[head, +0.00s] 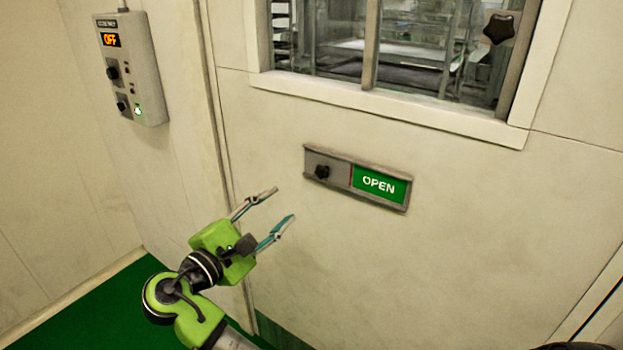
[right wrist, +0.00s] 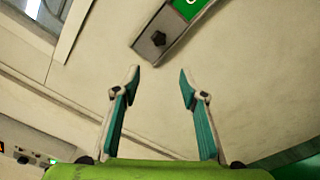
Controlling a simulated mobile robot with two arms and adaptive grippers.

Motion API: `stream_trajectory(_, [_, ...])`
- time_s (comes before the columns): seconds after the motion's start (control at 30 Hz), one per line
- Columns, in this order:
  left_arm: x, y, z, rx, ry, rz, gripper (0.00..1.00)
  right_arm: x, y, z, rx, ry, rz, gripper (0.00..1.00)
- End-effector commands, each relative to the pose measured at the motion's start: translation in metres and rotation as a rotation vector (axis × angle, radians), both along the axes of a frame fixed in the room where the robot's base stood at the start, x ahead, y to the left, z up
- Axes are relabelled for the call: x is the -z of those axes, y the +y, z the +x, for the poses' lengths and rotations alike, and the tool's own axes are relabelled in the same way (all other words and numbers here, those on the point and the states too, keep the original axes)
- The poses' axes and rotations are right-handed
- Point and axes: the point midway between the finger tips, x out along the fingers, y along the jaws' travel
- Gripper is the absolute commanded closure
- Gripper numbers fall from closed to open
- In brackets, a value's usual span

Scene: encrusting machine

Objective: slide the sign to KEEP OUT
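The sliding sign (head: 357,177) is mounted on the pale door panel below the window. Its green part reads OPEN at the right, and a grey slider cover with a dark knob (head: 321,171) sits at the left. My right gripper (head: 284,204) is open and empty, to the left of and below the sign, apart from it. In the right wrist view the sign (right wrist: 177,27) is tilted, above and beyond the open fingers (right wrist: 158,72), with the knob (right wrist: 158,38) roughly ahead of the gap between them. My left gripper is not seen.
A grey control box (head: 134,80) with an orange OFF display hangs on the wall at the upper left. A white-framed window (head: 400,103) is above the sign, with a black star knob (head: 498,28) at its right. Green floor (head: 90,310) shows below. The panel around the sign is clear.

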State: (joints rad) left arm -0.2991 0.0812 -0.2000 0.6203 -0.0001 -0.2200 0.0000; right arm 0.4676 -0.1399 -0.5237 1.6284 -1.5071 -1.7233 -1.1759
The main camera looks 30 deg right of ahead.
Motion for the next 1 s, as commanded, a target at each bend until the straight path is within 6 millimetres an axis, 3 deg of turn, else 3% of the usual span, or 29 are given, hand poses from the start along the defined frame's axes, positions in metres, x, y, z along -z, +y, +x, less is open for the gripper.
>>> stream_trajectory(0.07, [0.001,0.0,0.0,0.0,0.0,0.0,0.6,-0.014,-0.002,-0.008,0.03,-0.019,-0.005,0.61])
stream_trajectory(0.17, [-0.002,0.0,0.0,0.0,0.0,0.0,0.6,-0.018,-0.009,-0.009,0.042,-0.022,-0.009,0.61])
stream_trajectory(0.7, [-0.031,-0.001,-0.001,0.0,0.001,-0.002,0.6,-0.019,-0.104,0.031,0.04,-0.02,-0.009,0.61])
stream_trajectory(1.0, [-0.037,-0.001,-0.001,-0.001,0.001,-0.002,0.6,-0.017,-0.128,0.042,0.037,-0.021,-0.008,0.61])
